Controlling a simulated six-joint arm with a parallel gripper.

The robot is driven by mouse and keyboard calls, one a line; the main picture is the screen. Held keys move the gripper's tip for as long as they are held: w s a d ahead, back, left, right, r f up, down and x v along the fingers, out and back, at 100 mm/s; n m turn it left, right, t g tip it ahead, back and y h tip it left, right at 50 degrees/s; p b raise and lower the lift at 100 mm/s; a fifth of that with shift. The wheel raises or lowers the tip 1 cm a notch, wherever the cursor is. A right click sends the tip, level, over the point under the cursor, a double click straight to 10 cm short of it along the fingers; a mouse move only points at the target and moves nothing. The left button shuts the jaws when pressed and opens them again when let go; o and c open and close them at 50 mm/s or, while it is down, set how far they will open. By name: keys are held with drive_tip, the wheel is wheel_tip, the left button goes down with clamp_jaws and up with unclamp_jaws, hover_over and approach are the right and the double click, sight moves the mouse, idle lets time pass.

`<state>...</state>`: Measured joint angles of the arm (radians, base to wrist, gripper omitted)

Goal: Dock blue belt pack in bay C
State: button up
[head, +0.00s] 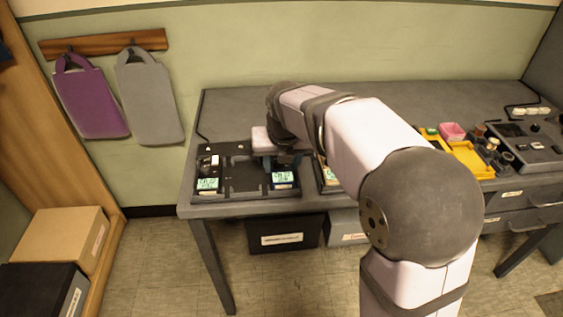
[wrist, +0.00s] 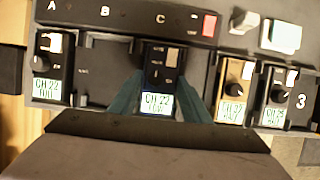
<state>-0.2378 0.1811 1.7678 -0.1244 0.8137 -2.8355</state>
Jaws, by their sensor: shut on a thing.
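The blue belt pack (wrist: 156,75) is dark blue with a lit screen that is partly readable. It is between the two teal fingers of my gripper (wrist: 158,84), which is shut on it. It lies in line with the letter C of the charging dock (wrist: 100,88); whether it is fully seated cannot be told. In the head view the pack (head: 283,179) shows its lit screen at the right of the dock (head: 245,194), below my gripper (head: 277,160). Bay B, in the middle, is empty.
A black pack (wrist: 47,68) stands in bay A. Close right of the dock, a second dock holds a tan pack (wrist: 234,88) and a black pack (wrist: 276,96). A yellow tray (head: 468,158) lies farther right on the desk, beyond my arm.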

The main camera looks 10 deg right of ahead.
drive_tip(key=shift+f, duration=0.1)
drive_tip(key=o, duration=1.2)
drive_tip(key=shift+p+v, duration=0.4)
drive_tip(key=shift+v, duration=3.3)
drive_tip(key=shift+f, duration=0.1)
